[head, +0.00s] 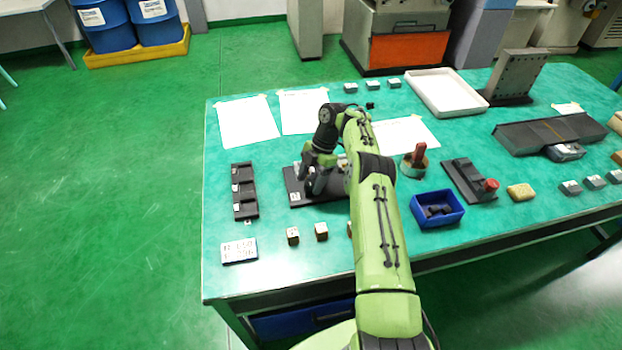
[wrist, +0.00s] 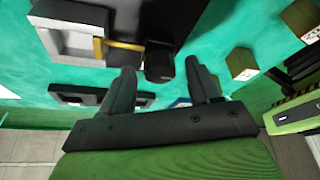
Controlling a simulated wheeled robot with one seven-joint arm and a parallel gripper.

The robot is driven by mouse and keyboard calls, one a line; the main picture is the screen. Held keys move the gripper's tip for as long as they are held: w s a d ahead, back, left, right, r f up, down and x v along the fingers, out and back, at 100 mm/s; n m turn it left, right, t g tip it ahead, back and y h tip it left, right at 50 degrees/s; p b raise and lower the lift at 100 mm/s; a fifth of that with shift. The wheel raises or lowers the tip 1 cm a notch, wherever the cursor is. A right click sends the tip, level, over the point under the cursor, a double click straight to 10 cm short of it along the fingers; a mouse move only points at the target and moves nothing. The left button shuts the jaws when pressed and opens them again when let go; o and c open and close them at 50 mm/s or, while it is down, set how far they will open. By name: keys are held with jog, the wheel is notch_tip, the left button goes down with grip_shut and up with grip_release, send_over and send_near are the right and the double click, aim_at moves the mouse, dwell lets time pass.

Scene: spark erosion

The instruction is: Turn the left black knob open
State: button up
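A dark base plate (head: 296,191) lies on the green table under my gripper in the head view. In the wrist view, a black knob (wrist: 160,63) sticks out beside a brass-coloured part (wrist: 120,47) and a grey square block (wrist: 70,42). I cannot tell if it is the left knob; a second knob cannot be made out. My gripper (wrist: 160,72) is open, its two dark fingers apart, with the knob in line with the gap between their tips. Contact cannot be told. In the head view my gripper (head: 315,178) and arm hide much of the plate.
A black compartment rack (head: 244,192) stands left of the plate. Small blocks (head: 321,231) and a labelled plate (head: 239,250) lie near the front edge. A blue bin (head: 437,208) and a pot with a red-brown handle (head: 418,158) stand to the right. White sheets (head: 247,122) lie behind.

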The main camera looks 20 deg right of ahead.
jog(key=p+v, duration=0.4)
jog(key=v, duration=0.3)
jog(key=shift+r, duration=0.25)
jog(key=shift+d, duration=0.1)
